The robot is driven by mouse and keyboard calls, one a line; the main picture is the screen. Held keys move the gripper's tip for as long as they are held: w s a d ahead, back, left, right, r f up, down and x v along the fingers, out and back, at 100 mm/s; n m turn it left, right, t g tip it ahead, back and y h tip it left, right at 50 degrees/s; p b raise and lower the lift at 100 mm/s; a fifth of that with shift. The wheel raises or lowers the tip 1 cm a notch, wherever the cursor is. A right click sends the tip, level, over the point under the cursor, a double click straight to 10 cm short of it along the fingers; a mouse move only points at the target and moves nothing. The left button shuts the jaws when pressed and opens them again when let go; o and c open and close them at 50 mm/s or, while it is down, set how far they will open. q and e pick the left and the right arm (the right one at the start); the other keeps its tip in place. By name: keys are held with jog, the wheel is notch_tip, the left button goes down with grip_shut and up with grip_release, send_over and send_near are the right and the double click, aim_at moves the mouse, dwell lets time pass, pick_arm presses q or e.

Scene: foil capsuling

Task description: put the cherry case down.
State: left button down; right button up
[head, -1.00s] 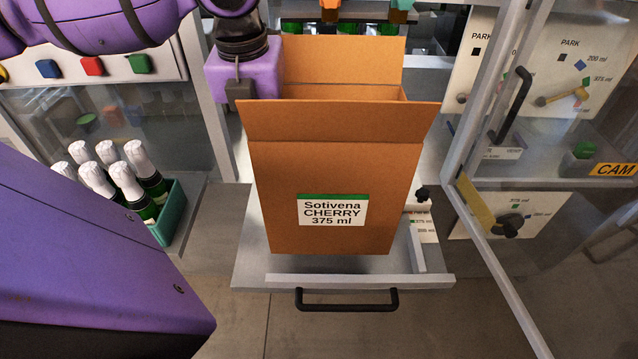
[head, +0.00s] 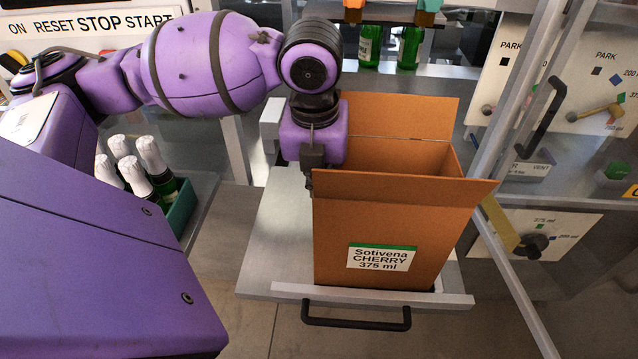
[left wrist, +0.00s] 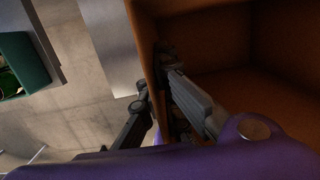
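The cherry case (head: 385,225) is an open brown carton labelled "Sotivena CHERRY 375 ml". It stands upright on the grey shelf (head: 262,250), towards its right side, with its bottom close behind the front lip. Its flaps are up or splayed outward. My left gripper (head: 312,178) is at the top of the case's left wall. In the left wrist view the gripper (left wrist: 155,78) has one finger inside the case and one outside, with the carton wall (left wrist: 146,45) between them; it looks shut on that wall. The inside of the case looks empty where it shows. My right gripper is out of view.
A black handle (head: 356,319) runs below the shelf's front. A green crate (head: 183,208) with foil-topped bottles stands at the left. An open clear door with a black handle (head: 540,118) and control panels stand close on the right. Bare shelf lies left of the case.

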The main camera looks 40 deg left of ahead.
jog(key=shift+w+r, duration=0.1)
pick_arm(q)
jog(key=c, duration=2.4)
grip_release()
jog(key=o, duration=0.4)
jog(key=shift+f, duration=0.1)
jog(key=r, duration=0.3)
jog(key=r+p, duration=0.1)
jog(key=r, duration=0.3)
jog(key=s+r, duration=0.1)
jog(key=r, duration=0.3)
jog(key=shift+d+p, duration=0.25)
jog(key=shift+p, duration=0.1)
jog(key=shift+s+r, duration=0.15)
jog(key=shift+r, duration=0.4)
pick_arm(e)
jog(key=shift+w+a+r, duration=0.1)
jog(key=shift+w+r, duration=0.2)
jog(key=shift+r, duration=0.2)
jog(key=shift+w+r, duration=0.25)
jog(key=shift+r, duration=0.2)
